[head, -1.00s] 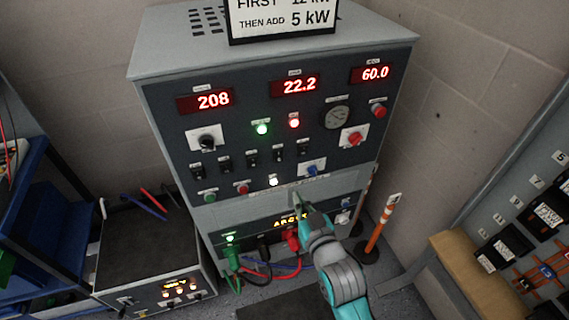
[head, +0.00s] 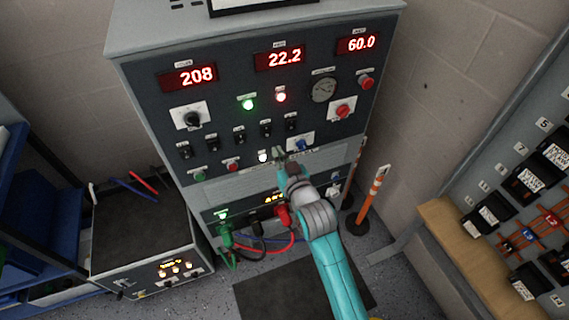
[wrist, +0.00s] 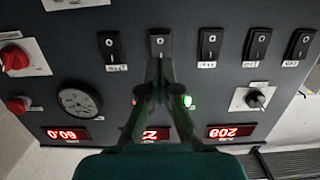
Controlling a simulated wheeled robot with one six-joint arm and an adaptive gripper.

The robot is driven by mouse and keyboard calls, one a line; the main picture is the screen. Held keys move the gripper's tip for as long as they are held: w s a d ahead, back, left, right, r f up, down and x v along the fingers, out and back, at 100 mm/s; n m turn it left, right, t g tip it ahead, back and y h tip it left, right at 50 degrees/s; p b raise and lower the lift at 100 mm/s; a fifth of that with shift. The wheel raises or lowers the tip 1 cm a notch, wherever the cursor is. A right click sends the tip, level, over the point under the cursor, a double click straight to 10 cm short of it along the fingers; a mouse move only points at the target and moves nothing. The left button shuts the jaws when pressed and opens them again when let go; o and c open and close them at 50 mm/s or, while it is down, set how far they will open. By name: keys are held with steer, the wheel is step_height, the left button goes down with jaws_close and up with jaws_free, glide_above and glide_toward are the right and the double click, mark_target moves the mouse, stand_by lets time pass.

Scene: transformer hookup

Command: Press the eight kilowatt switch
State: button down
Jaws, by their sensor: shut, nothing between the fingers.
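A row of several black rocker switches runs across the grey load cabinet (head: 150,90). The wrist view shows them upside down, with small labels too blurred to read, so I cannot tell which is the eight kilowatt one. My gripper (wrist: 157,62) is shut and empty, its fingertips together. It points at the second switch from the left in the wrist view (wrist: 158,43) and hides that switch's label. In the head view this looks like the second switch from the right (head: 265,128). The gripper (head: 279,154) appears just below the row there; I cannot see contact.
Red displays (head: 280,58) read 208, 22.2 and 60.0. A green lamp (head: 248,104) and a red lamp (head: 281,97) are lit. Knobs and a red button (head: 366,82) sit nearby. Cables hang below. An orange post (head: 372,195) stands right of the cabinet.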

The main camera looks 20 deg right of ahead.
mark_target(267, 136)
steer(key=w, duration=0.6)
steer(key=shift+w+f, duration=0.4)
steer(key=shift+w+f, duration=0.1)
steer(key=shift+w, duration=0.2)
steer(key=shift+s, duration=0.2)
